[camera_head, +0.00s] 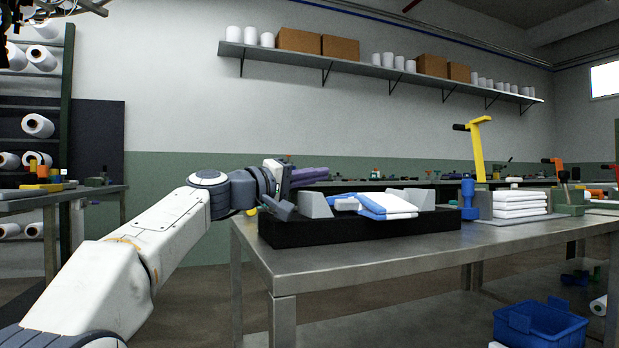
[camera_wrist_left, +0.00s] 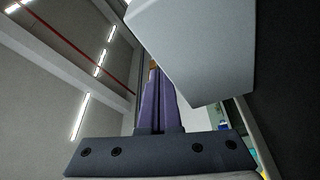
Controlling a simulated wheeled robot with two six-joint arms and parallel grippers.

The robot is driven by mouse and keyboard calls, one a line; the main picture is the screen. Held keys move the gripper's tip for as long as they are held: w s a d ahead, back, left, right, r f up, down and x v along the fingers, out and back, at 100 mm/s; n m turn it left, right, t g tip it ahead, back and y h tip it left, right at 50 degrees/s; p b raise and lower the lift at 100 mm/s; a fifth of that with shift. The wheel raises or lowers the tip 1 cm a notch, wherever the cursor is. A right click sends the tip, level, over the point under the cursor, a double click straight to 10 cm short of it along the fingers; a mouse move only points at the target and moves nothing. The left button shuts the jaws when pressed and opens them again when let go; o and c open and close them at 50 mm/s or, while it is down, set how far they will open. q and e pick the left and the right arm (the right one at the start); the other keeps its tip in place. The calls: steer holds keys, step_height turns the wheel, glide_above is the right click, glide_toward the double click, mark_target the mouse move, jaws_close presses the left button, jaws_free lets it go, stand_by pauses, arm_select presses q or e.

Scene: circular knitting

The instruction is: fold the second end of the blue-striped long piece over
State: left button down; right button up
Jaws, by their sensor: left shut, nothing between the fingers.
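The blue-striped long piece (camera_head: 395,203) is white with blue bands. It lies on a black base (camera_head: 330,232) between grey angled blocks, on the metal table. Its right part looks layered, and a lower part shows at its left; how its ends lie is hard to tell. My left gripper (camera_head: 323,174) is shut and empty, with purple fingers above and left of the piece, near the left grey block (camera_head: 314,204). In the left wrist view the purple fingers (camera_wrist_left: 157,100) are together, beside a large pale grey surface. My right gripper is not in view.
A stack of folded white cloths (camera_head: 519,204) sits at the right on a grey mat, beside a blue tool (camera_head: 467,197) and a yellow stand (camera_head: 478,150). A blue bin (camera_head: 540,324) is below the table. The table's front right is clear.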

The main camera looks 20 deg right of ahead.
arm_select(q)
steer(key=shift+s+a+f, duration=0.1)
steer(key=shift+s+a, duration=0.05)
steer(key=shift+a, duration=0.3)
steer(key=b+v, duration=0.2)
steer(key=v, duration=0.6)
steer(key=shift+s+a+b, duration=0.1)
steer(key=shift+a+b, duration=0.15)
steer(key=shift+b, duration=0.1)
steer(key=shift+s+a+f, duration=0.1)
steer(key=shift+s+a, duration=0.1)
steer(key=shift+a, duration=0.2)
